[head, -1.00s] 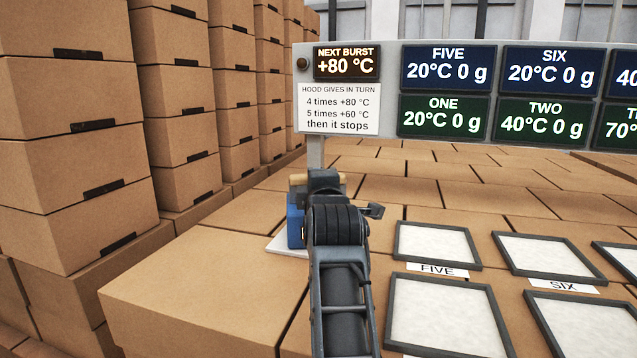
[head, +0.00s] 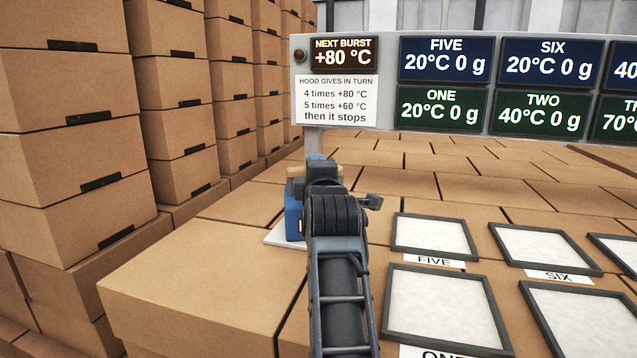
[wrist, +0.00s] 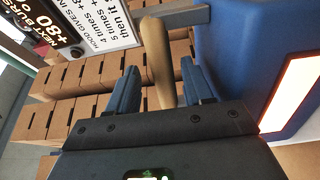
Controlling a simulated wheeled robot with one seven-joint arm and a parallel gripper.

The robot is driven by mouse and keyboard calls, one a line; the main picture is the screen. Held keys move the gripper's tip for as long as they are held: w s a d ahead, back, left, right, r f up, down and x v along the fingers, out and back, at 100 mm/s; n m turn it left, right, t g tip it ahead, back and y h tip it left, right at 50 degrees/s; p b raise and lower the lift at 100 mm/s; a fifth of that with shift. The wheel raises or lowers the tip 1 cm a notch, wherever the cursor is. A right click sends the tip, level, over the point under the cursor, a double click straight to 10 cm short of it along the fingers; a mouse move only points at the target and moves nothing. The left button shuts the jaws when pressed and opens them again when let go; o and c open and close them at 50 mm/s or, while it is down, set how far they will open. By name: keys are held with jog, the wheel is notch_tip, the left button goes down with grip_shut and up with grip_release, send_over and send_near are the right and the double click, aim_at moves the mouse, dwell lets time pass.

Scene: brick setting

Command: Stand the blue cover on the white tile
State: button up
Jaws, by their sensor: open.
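The blue cover (head: 293,218) stands upright on the white tile (head: 284,238) on a carton top, left of the pans in the head view, partly hidden behind my arm. In the wrist view the blue cover (wrist: 232,50) fills the right side, with a bright orange-edged panel on it. A wooden handle (wrist: 158,55) runs up between my two blue fingers. My gripper (wrist: 160,85) is open, with a finger on each side of the handle and gaps between. In the head view my gripper is mostly hidden by my wrist.
Framed white pans stand at the right, including FIVE (head: 433,236) and SIX (head: 545,248). A display board (head: 440,85) reads "Next burst +80 °C" behind them. Tall carton stacks (head: 70,120) stand at the left. The carton top (head: 200,285) in front is clear.

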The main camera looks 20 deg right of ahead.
jog(key=b+v, duration=0.1)
jog(key=v, duration=1.1)
jog(key=shift+b, duration=0.35)
jog(key=shift+f, duration=0.1)
